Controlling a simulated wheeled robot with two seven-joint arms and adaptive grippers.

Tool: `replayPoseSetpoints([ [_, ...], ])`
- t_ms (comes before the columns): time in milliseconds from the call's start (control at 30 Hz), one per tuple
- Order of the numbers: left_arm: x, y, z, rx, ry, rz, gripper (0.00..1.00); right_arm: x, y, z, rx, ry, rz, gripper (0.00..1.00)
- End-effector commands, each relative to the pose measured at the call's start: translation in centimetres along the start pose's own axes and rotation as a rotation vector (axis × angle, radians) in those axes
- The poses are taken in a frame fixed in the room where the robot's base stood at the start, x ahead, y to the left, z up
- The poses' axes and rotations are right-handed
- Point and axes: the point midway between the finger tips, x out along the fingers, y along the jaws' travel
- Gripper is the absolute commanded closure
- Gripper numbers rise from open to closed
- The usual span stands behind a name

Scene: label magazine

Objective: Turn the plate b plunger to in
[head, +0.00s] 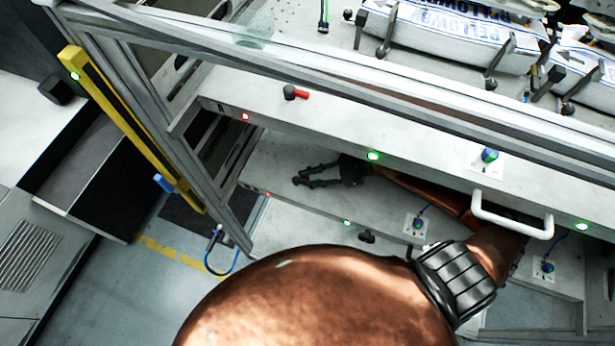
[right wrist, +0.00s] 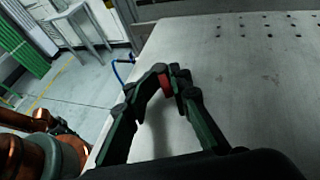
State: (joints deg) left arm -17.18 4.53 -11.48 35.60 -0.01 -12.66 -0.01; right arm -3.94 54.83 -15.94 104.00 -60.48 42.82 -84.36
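My right gripper (head: 299,176) reaches in over the lower plate (head: 285,150), below the upper shelf. In the right wrist view its dark fingers (right wrist: 167,78) converge on a small red piece (right wrist: 165,85), which looks like the plunger's handle between the fingertips. Most of that plunger is hidden by the fingers, so its turn position cannot be read. A similar black plunger with a red handle (head: 296,93) stands on the upper plate, its handle pointing right. My left gripper is not in view.
A metal frame post and a yellow light bar (head: 130,130) stand at left. A white handle (head: 512,217) and a blue-green knob (head: 489,156) are on the upper front edge. White printed bags (head: 445,35) lie above. My copper arm covers the lower middle.

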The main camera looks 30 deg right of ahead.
Motion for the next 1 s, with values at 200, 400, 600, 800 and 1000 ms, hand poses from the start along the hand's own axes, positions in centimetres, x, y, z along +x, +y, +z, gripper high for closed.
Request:
replayPoseSetpoints([
  [200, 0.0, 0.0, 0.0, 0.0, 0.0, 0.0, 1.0, 0.0, 0.0, 0.0, -0.001, 0.0, 0.0, 0.99],
  [400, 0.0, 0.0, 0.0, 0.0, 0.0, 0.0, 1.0, 0.1, 0.0, 0.1, -0.001, 0.0, 0.001, 1.0],
  [600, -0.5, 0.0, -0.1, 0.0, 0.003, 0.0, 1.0, 0.1, 0.2, 0.2, 0.008, 0.0, -0.019, 1.0],
  [800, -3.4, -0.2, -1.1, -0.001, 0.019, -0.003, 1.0, 0.0, 0.9, 0.7, 0.07, -0.002, -0.162, 1.0],
  [1000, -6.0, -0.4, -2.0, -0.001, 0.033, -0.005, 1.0, 0.1, 1.3, 0.7, 0.125, -0.001, -0.298, 1.0],
])
